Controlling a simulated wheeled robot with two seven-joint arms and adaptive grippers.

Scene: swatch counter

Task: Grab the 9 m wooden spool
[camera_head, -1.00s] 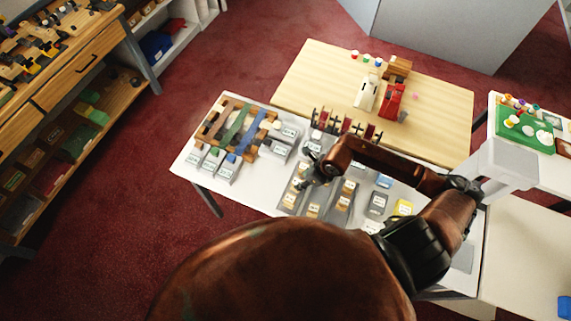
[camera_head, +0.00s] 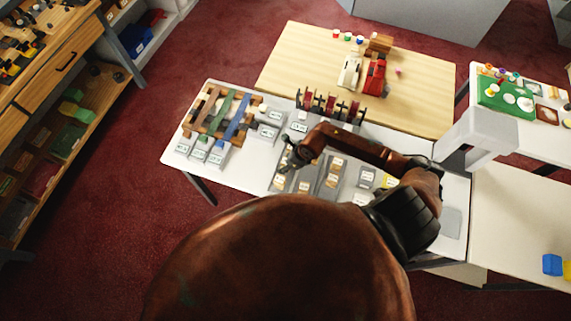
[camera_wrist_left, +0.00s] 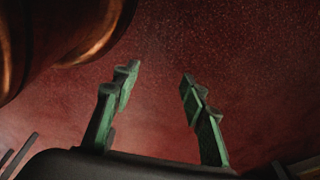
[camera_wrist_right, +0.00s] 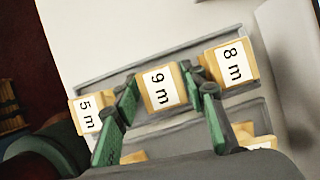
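In the right wrist view the 9 m wooden spool (camera_wrist_right: 160,88) sits in a grey tray (camera_wrist_right: 110,68), its white "9 m" label facing the camera. It is between a 5 m spool (camera_wrist_right: 88,116) and an 8 m spool (camera_wrist_right: 229,63). My right gripper (camera_wrist_right: 160,84) is open, with one green finger on each side of the 9 m spool. I cannot tell whether the fingers touch it. In the head view my right gripper (camera_head: 292,158) is over the trays, and I cannot pick out the 9 m spool there. My left gripper (camera_wrist_left: 157,85) is open and empty above the red floor.
More spools lie in a second tray (camera_wrist_right: 190,132) close by. In the head view a dark rack (camera_head: 330,105) stands behind the trays, and ribbon strips lie on a wooden frame (camera_head: 209,108) at left. A white raised stand (camera_head: 485,135) is at right.

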